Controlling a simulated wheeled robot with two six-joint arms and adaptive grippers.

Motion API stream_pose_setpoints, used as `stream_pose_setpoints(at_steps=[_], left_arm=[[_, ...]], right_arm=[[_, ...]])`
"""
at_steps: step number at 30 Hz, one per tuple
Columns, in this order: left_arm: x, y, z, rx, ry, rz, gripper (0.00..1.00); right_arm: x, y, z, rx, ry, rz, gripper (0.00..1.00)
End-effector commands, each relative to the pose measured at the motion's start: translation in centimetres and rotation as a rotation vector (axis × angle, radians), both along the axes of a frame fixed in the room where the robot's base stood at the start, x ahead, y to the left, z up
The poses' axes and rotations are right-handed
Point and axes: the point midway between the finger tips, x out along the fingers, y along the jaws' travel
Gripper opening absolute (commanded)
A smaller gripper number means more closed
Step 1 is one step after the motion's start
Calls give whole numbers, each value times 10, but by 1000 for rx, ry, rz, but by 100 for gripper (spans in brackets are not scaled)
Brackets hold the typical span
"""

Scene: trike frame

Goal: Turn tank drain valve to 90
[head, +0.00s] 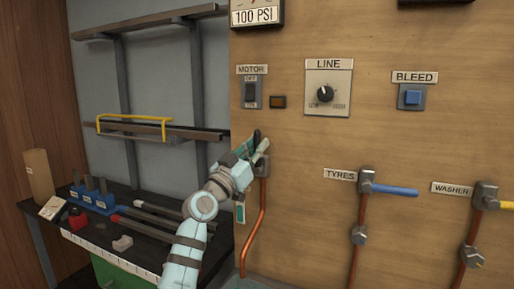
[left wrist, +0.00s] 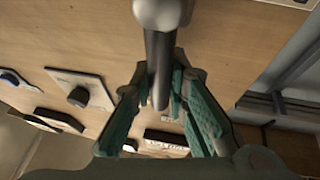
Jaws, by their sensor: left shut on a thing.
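The tank drain valve is the grey valve body (head: 263,166) on the wooden panel, above a copper pipe. Its dark handle (head: 257,136) points roughly upward, with its tip showing above the fingers. My left gripper (head: 255,149) is shut on this handle, and its fingers hide part of the valve. In the left wrist view the grey handle (left wrist: 159,60) runs down between the teal fingers of my left gripper (left wrist: 158,88). Any label on this valve is hidden or out of sight. My right gripper is not in view.
The tyres valve (head: 367,182) with a blue handle and the washer valve (head: 486,195) with a yellow handle stand to the right. The motor switch (head: 250,93) and line knob (head: 325,94) are above. A cluttered black bench (head: 150,238) is at left.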

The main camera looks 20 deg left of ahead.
Motion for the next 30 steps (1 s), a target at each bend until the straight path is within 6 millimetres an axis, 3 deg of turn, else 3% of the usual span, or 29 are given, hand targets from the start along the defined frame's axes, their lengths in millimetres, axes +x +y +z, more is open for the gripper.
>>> stream_pose_setpoints(at_steps=[1, 2, 3, 6, 17, 30], left_arm=[[1, 0, -3, -1, 5, -2, 0], [1, 0, -3, -1, 5, -2, 17], [0, 0, -3, -1, 5, -2, 24], [0, 0, -2, 0, 4, -1, 36], [-6, 3, -5, 3, 2, 1, 36], [-96, 35, -45, 4, 4, 2, 36]], right_arm=[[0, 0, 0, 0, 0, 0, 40], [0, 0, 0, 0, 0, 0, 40], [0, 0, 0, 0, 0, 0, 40], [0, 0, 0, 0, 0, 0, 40], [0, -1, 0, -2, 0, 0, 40], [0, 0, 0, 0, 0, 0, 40]])
